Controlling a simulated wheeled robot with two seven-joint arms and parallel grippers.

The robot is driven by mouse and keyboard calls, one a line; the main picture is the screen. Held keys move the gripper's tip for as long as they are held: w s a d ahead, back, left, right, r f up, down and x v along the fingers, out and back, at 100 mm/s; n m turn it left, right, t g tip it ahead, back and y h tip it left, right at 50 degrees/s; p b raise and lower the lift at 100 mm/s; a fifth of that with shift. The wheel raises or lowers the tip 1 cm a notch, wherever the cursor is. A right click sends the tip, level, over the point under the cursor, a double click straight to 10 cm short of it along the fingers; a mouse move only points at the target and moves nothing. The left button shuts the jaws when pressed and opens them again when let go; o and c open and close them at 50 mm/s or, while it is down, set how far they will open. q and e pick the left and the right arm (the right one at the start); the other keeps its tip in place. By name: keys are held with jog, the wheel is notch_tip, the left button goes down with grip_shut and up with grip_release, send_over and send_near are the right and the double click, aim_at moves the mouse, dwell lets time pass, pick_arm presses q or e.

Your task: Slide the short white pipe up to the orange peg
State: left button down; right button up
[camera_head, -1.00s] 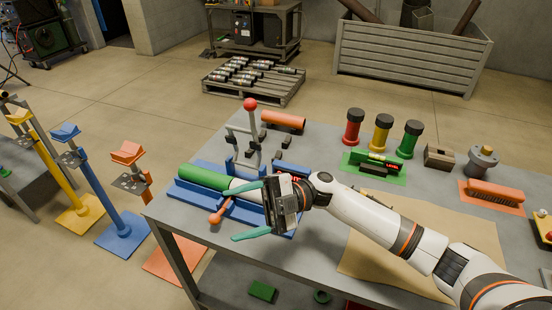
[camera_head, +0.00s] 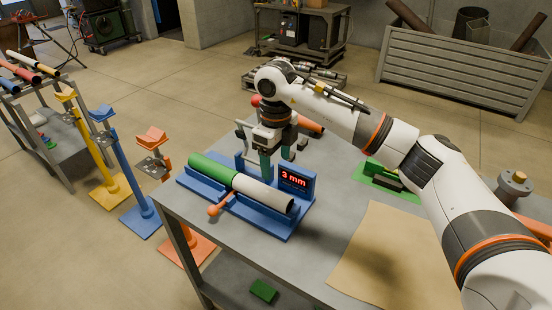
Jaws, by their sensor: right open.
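The short white pipe (camera_head: 263,192) lies in the blue cradle (camera_head: 274,225) on the grey table. Its left end meets, or nearly meets, the green pipe (camera_head: 211,170) in the same cradle. An orange rod with a ball end (camera_head: 219,208) sticks out from the cradle's front, near where white and green meet. No other orange peg can be made out. A display (camera_head: 294,179) on the cradle reads "3 mm". My right gripper (camera_head: 266,164) is open and empty, pointing down behind the pipes; whether it touches the cradle cannot be told. My left gripper is not in view.
My right arm crosses the table's back and right, hiding part of it. A tan mat (camera_head: 385,260) lies at front right. A green tray (camera_head: 385,184) sits behind it. Yellow, blue and orange pipe stands (camera_head: 148,215) stand on the floor at left.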

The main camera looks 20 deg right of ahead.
aim_at(276, 193)
notch_tip(276, 193, down, 11)
jog(key=p, duration=0.2)
jog(key=shift+s+r+p, duration=0.1)
jog(key=shift+r+p, duration=0.05)
jog(key=shift+p, duration=0.25)
jog(key=shift+f, duration=0.7)
jog(key=shift+c, duration=0.2)
jog(key=c, duration=1.2)
jog(key=o, duration=1.2)
jog(key=shift+o, duration=0.2)
jog(key=shift+r, duration=0.1)
